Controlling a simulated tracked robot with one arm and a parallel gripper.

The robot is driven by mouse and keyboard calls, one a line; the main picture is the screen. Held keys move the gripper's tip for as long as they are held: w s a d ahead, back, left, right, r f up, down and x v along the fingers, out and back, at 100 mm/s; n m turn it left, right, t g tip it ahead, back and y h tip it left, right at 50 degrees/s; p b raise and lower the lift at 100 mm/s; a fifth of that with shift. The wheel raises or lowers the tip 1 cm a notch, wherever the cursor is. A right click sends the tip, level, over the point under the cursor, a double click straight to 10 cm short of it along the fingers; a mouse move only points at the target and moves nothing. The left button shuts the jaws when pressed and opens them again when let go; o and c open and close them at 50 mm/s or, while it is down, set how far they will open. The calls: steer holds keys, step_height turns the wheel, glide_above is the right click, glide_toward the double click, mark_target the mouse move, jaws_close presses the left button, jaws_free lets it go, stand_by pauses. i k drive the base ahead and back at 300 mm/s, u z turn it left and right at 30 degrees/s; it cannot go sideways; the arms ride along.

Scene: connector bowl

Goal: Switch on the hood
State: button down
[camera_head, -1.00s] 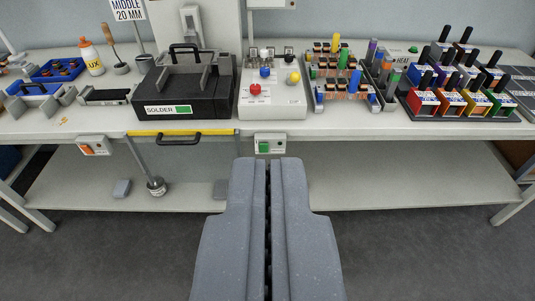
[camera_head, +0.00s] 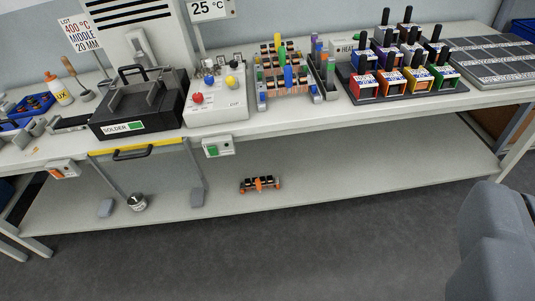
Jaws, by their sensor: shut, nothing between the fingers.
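The white hood (camera_head: 125,12) with dark vent slots stands behind the bench at the upper left, its top cut off by the picture edge. A pale panel with a grey raised part (camera_head: 140,45) is on its front; I cannot tell whether it is a switch. Two small boxes hang on the bench's front edge, one with an orange button (camera_head: 60,170) and one with a green button (camera_head: 218,147). I cannot tell which serves the hood.
On the bench are the black solder pot (camera_head: 138,107), a white box with coloured knobs (camera_head: 212,92), a connector rack (camera_head: 285,75) and several coloured bins (camera_head: 395,75). A yellow bar (camera_head: 135,146) runs along the front edge. An orange-and-black part (camera_head: 261,184) lies on the lower shelf.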

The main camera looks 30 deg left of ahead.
mark_target(212, 150)
steer(key=z, duration=0.85)
steer(key=k, duration=1)
steer(key=u, duration=1.95)
steer(key=i, duration=1)
steer(key=z, duration=0.05)
